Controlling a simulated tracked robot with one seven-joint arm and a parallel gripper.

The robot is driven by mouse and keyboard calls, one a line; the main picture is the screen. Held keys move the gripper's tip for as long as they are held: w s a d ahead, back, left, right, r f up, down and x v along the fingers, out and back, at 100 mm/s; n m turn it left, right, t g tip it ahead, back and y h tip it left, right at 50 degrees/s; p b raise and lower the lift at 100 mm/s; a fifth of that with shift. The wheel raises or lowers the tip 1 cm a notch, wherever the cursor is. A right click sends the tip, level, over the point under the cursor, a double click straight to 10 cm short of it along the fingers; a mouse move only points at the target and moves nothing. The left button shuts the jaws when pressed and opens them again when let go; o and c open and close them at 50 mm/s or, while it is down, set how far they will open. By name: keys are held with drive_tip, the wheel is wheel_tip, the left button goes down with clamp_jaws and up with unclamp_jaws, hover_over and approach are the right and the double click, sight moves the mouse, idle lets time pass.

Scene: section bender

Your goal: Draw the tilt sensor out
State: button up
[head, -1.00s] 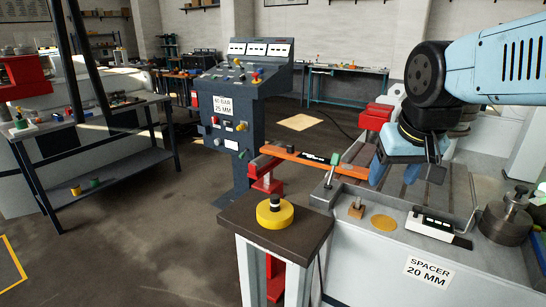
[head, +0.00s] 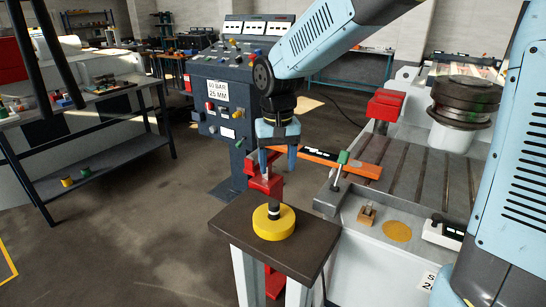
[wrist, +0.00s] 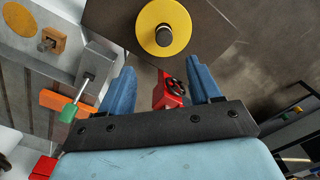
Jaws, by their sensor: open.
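A short black cylinder (head: 273,209) stands upright in the middle of a yellow disc (head: 284,229) on a dark pedestal top (head: 232,222). It is the likeliest tilt sensor, though no label shows. The wrist view shows the black top (wrist: 163,36) inside the yellow ring (wrist: 149,19), just beyond my fingertips. My gripper (head: 279,165) is open and empty, fingers down, above and behind the disc. In the wrist view my gripper (wrist: 160,70) has a red part with a dark wheel (wrist: 170,91) showing lower between its fingers.
An orange bar (head: 352,168) with a green-topped lever (head: 342,160) lies right of my gripper. A control console (head: 240,75) stands behind. The air above the pedestal is clear.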

sight(274, 203)
drive_tip(key=f, duration=1.4)
drive_tip(key=shift+a, duration=0.35)
drive_tip(key=shift+w, duration=0.1)
drive_tip(key=c, duration=1.2)
drive_tip(key=shift+o, duration=0.2)
drive_tip(key=shift+r, duration=3.3)
